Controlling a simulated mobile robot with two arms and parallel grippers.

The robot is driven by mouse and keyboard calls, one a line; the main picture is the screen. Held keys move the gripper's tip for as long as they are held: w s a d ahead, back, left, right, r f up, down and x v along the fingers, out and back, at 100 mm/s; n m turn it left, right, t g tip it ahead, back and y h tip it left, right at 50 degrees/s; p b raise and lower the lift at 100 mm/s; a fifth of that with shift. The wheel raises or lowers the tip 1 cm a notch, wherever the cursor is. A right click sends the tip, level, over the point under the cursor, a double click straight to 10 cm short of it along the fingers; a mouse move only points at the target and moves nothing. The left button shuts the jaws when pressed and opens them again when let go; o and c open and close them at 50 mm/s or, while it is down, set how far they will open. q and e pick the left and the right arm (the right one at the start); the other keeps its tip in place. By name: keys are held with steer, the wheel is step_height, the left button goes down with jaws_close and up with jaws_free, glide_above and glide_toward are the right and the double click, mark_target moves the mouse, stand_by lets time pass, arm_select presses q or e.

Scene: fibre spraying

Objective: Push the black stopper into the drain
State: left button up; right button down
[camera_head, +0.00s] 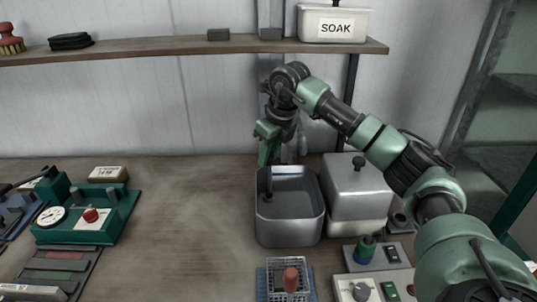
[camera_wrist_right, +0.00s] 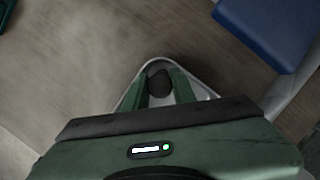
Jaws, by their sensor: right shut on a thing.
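A grey metal basin (camera_head: 290,232) stands on the bench in the middle of the head view. My right gripper (camera_head: 265,160) reaches down over the basin's back left corner, fingers pointing down. It is shut on the black stopper (camera_head: 268,186), which shows as a dark upright stem with a wider lower end inside the basin. In the right wrist view the stopper's round dark shape (camera_wrist_right: 159,82) sits between the green fingers. The drain cannot be made out, so I cannot tell whether the stopper touches it. My left gripper is not in view.
A lidded metal container (camera_head: 358,190) stands close to the basin's right. A wire rack with a red-topped item (camera_head: 291,280) is in front. A green gauge device (camera_head: 85,215) stands at left. A shelf (camera_head: 180,47) runs above. The bench left of the basin is clear.

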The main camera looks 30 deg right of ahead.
steer(key=shift+r+p, duration=0.1)
steer(key=shift+p, duration=0.4)
stand_by(1.2)
steer(key=shift+f+b, duration=0.8)
steer(key=shift+f, duration=0.75)
steer(key=c, duration=1.1)
jaws_free()
steer(key=shift+b+v, duration=0.55)
steer(key=shift+v, duration=3.4)
